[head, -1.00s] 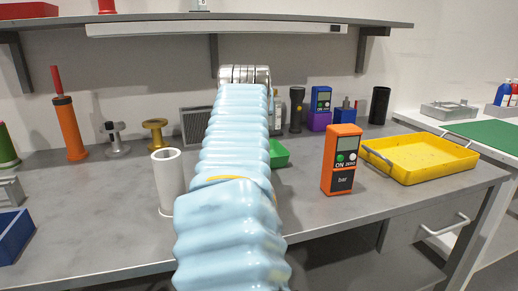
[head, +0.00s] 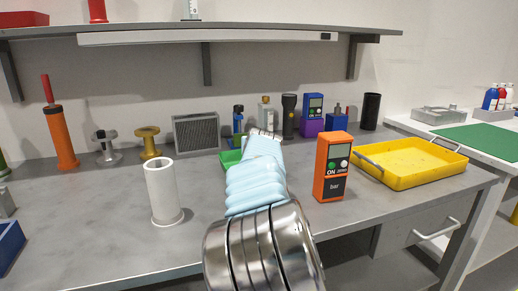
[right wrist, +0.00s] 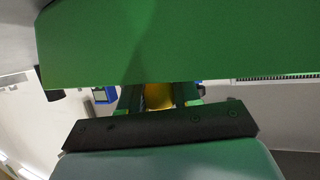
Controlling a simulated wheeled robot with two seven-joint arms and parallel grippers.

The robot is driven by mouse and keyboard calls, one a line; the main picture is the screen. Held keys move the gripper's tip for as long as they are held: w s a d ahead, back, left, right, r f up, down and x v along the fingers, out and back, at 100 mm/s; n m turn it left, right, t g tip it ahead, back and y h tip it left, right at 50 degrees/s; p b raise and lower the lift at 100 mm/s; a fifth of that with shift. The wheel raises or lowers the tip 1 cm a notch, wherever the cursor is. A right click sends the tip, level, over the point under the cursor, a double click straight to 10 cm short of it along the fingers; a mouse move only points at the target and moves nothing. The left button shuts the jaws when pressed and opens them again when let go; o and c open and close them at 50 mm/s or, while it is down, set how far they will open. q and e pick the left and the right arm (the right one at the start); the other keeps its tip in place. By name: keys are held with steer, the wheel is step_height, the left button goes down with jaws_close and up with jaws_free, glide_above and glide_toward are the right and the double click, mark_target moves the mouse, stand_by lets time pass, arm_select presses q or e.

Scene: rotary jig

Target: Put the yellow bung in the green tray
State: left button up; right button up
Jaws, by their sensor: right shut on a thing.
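The green tray (head: 230,158) sits on the bench, mostly hidden behind my right arm in the head view; only its left part shows. A large green surface (right wrist: 180,45), which looks like the tray very close up, fills the top of the right wrist view. My right gripper (right wrist: 160,100) is shut on the yellow bung (right wrist: 158,95), seen between its dark fingers. In the head view my arm reaches forward to the tray and hides the gripper and bung. I cannot tell whether the bung touches the tray. My left gripper is not in view.
A white tube (head: 162,190) stands left of my arm and an orange meter (head: 333,165) right of it. A yellow tray (head: 412,165) lies farther right. A grey grille (head: 196,133), bottles and a torch (head: 289,115) stand behind.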

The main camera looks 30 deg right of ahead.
steer(key=shift+f, duration=0.15)
steer(key=shift+f, duration=0.15)
steer(key=o, duration=0.8)
steer(key=shift+c, duration=0.2)
steer(key=shift+r, duration=0.3)
steer(key=shift+s+a, duration=0.25)
steer(key=v, duration=1.1)
steer(key=shift+s+b, duration=0.2)
steer(key=shift+b, duration=0.1)
